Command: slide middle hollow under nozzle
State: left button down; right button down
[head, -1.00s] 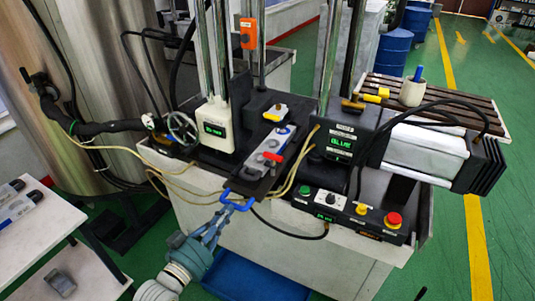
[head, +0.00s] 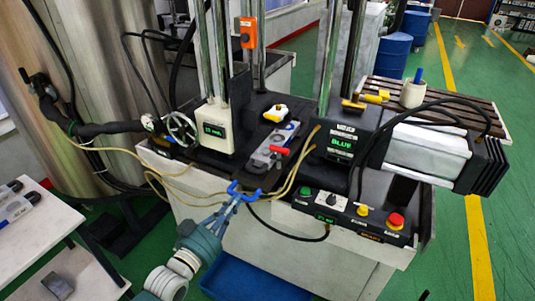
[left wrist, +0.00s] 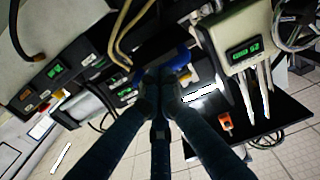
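The grey mould (head: 264,159) lies lengthwise on the black guide of the machine, with hollows along its top. A blue handle (head: 246,193) is at its near end and also shows in the left wrist view (left wrist: 181,57). My left gripper (head: 235,196) has its fingers closed on this handle; in the left wrist view the fingertips (left wrist: 160,76) meet beside it. A red clamp lever (head: 280,150) stands by the mould's right side. A white and yellow part (head: 275,114) is over the guide's far end. I cannot make out the nozzle tip or which hollow is under it. My right gripper is out of view.
A white display box (head: 214,131) with a handwheel stands left of the guide. A black unit reading BLUE (head: 342,146) and a button panel (head: 352,217) are on the right. Loose yellow hoses flank the handle. A blue tray (head: 255,277) lies below.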

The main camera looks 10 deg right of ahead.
pick_arm(q)
jog(key=shift+b+x, duration=0.3)
jog(key=shift+x, duration=0.5)
dwell(0.6)
jog(key=p+v, duration=0.3)
jog(key=v, duration=0.4)
dwell(0.4)
